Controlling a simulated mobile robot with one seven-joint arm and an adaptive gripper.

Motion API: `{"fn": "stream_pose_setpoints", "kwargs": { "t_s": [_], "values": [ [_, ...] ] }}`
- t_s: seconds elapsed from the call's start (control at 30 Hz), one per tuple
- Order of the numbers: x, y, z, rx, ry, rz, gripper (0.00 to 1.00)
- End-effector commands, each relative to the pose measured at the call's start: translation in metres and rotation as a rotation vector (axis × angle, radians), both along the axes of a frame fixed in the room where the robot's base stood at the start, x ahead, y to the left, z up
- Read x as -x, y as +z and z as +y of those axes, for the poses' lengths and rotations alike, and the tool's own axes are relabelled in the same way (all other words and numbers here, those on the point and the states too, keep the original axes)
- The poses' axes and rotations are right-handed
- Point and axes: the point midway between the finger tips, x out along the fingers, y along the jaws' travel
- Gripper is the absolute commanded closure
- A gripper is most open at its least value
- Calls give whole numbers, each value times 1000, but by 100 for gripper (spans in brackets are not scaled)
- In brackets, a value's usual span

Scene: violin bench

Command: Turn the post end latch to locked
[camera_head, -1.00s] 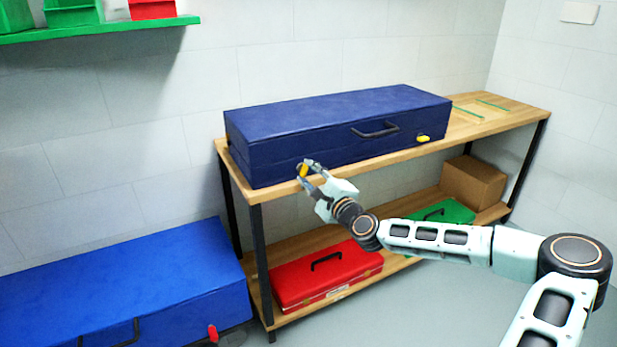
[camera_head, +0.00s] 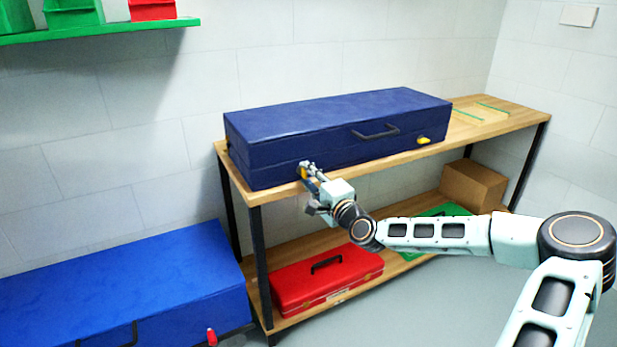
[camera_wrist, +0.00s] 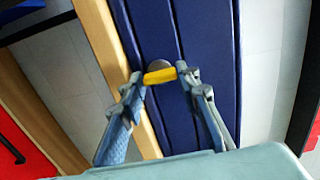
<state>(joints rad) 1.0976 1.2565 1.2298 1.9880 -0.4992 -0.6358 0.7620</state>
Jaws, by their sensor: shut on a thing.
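A dark blue case (camera_head: 340,125) lies on the top of a wooden bench. A yellow latch (camera_wrist: 160,76) on a round grey base sits on its front face, near the left end. In the head view this latch (camera_head: 303,173) is mostly hidden by my fingers. My gripper (camera_head: 306,168) is at that latch. In the wrist view my gripper (camera_wrist: 160,75) is shut on the latch, one finger at each end of the yellow lever. A second yellow latch (camera_head: 423,140) near the case's right end lies roughly level. I cannot tell which latch is the post end one.
The bench's wooden front edge (camera_head: 395,155) runs just below the case. A red case (camera_head: 328,277), a green case and a cardboard box (camera_head: 472,184) are on the lower shelf. A brighter blue case (camera_head: 120,275) with a red latch (camera_head: 212,337) stands at left.

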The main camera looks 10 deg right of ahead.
Motion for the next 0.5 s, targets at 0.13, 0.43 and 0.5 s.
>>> {"fn": "stream_pose_setpoints", "kwargs": {
  "t_s": [0.13, 0.43, 0.5],
  "values": [
    [0, -1, -1, 3, -2, 0, 94],
    [0, 0, -1, 1, -1, 1, 52],
    [0, 0, -1, 1, -1, 1, 52]
  ]
}}
